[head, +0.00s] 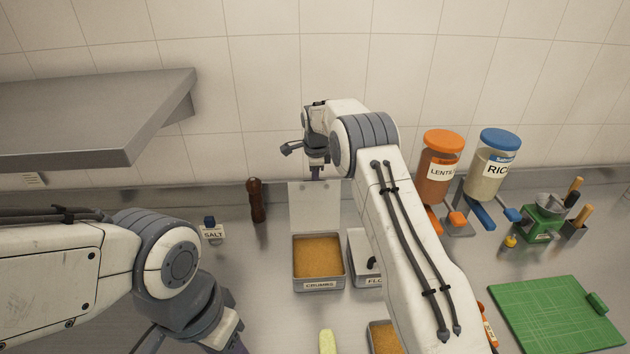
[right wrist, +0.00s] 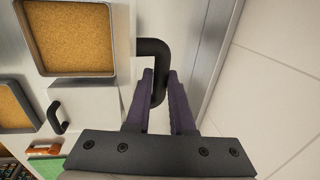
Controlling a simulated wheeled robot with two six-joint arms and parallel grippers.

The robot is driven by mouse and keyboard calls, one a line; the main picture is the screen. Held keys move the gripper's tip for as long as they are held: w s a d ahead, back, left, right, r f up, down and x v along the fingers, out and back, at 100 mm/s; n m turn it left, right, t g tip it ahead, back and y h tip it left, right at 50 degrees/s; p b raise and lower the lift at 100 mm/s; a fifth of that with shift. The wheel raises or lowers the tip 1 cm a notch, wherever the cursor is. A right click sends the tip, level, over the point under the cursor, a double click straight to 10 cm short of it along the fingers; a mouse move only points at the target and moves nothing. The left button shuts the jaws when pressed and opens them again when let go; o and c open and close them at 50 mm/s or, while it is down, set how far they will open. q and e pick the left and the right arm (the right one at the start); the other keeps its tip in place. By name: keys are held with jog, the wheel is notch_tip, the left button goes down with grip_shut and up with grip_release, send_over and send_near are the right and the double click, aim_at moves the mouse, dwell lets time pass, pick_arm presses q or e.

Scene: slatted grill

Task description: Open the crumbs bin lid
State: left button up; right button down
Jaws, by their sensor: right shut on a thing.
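The crumbs bin (head: 319,284) is a metal tub with a CRUMBS label, full of golden crumbs; it also shows in the right wrist view (right wrist: 75,35). Its pale lid (head: 312,208) stands raised behind the bin, so the bin's top is uncovered. My right gripper (head: 317,173) is at the lid's upper edge. In the right wrist view its purple fingers (right wrist: 160,78) are shut on the lid's dark handle (right wrist: 151,46). My left arm is at the lower left; only a sliver of its gripper (head: 232,346) shows at the bottom edge, with its fingertips cut off.
The flour bin (head: 366,281) with its lid down stands just right of the crumbs bin, partly behind my right arm. A pepper mill (head: 257,201) and a salt shaker (head: 212,232) stand to the left. A shelf (head: 90,120) juts out at upper left. A green board (head: 555,315) lies at right.

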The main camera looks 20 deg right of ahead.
jog(key=c, duration=1.1)
grip_release()
jog(key=shift+w+d+r, duration=0.1)
jog(key=shift+w+r, duration=0.1)
jog(key=shift+w, duration=0.1)
jog(key=shift+r, duration=0.2)
jog(key=r+b, duration=0.1)
jog(key=r, duration=0.2)
jog(key=s+r+b, duration=0.1)
jog(key=r, duration=0.2)
jog(key=s+r+b, duration=0.1)
jog(key=r, duration=0.2)
jog(key=shift+s+a+r, duration=0.15)
jog(key=shift+a+r, duration=0.15)
jog(key=shift+r, duration=0.1)
